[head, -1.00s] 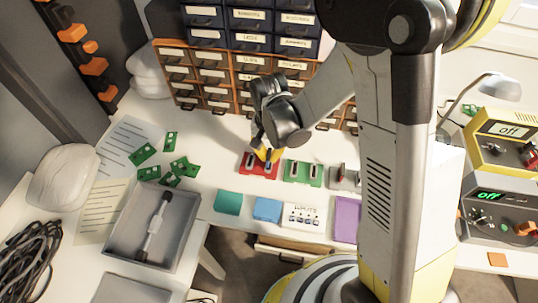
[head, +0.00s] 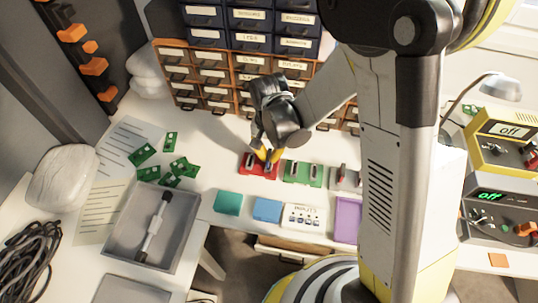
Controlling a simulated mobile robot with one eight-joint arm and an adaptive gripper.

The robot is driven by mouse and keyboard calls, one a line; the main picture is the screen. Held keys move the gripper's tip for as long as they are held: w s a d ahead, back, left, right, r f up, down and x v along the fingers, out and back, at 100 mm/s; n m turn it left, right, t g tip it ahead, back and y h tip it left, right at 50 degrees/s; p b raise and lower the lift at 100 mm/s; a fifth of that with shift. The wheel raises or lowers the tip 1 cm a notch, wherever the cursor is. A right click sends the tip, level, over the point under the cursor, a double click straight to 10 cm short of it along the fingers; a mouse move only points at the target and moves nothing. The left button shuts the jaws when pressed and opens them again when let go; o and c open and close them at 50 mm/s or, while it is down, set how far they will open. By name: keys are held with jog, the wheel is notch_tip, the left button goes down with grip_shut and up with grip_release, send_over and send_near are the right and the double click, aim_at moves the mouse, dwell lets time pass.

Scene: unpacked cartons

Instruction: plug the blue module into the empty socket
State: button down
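The view is too small to tell whether the fingers are open or shut, or hold anything. A green board (head: 302,174) with similar slots lies just to the right, and a grey board (head: 344,180) beyond it is partly hidden by my arm. A flat blue block (head: 267,210) lies near the front edge; I cannot tell whether it is the blue module. No other blue module is clearly visible. I cannot tell which socket is empty.
A teal block (head: 228,203), a white switch box (head: 303,215) and a purple tray (head: 347,228) line the front edge. A grey tray (head: 121,258) holds a tool. Drawer cabinets (head: 207,54) stand behind; powered units (head: 490,214) stand right.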

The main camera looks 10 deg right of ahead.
aim_at(269, 153)
jog(key=shift+f+b, duration=0.7)
jog(key=shift+b, duration=0.2)
dwell(0.9)
jog(key=c, duration=1.5)
grip_release()
jog(key=shift+c, duration=0.2)
notch_tip(269, 153, up, 12)
jog(key=shift+r, duration=0.1)
